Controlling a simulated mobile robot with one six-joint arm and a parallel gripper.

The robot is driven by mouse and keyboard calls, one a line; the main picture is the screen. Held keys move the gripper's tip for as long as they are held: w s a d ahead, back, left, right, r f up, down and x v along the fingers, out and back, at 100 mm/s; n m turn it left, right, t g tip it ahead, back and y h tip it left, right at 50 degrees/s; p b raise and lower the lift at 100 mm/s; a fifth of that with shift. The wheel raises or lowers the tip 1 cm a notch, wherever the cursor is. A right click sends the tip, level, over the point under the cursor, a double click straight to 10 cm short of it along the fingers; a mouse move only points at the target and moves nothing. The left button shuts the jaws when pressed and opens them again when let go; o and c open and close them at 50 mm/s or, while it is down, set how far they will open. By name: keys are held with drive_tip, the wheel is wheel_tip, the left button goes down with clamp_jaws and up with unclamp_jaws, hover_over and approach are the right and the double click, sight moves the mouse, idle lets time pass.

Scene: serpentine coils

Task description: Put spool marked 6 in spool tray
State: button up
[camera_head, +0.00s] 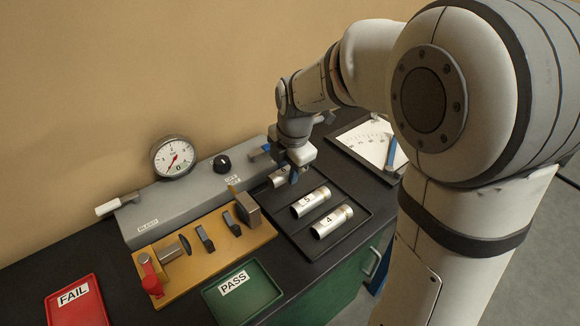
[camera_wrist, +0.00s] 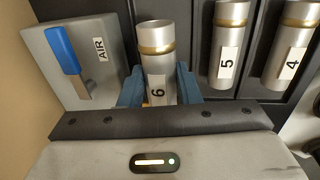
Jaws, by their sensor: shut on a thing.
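The spool marked 6 (camera_wrist: 156,70) is a silver cylinder with a brass band near one end and a white label. In the wrist view my gripper (camera_wrist: 159,86) has its two blue fingers on either side of it, shut on it. In the head view the spool (camera_head: 278,177) shows partly beside my gripper (camera_head: 290,173), at the back of the black spool tray (camera_head: 322,249). It looks to be in or just over the tray's back slot; I cannot tell whether it touches the floor. Spools marked 5 (camera_head: 310,201) and 4 (camera_head: 332,222) lie in the tray.
A grey console (camera_head: 180,205) with a gauge (camera_head: 172,157) and AIR valve (camera_wrist: 66,53) stands beside the tray. A yellow fixture plate (camera_head: 205,255) with clamps, a green PASS tray (camera_head: 245,294) and a red FAIL tray (camera_head: 77,304) are at the front left. A clipboard (camera_head: 370,142) lies behind right.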

drive_tip(key=shift+s+f, duration=0.1)
drive_tip(key=shift+f+b, duration=0.2)
drive_tip(key=shift+b, duration=0.15)
drive_tip(key=shift+f+b, duration=0.9)
drive_tip(key=shift+f, duration=0.25)
drive_tip(key=shift+f, duration=0.15)
drive_tip(key=shift+f+b, duration=0.5)
drive_tip(key=shift+b, duration=0.1)
drive_tip(key=o, duration=1.1)
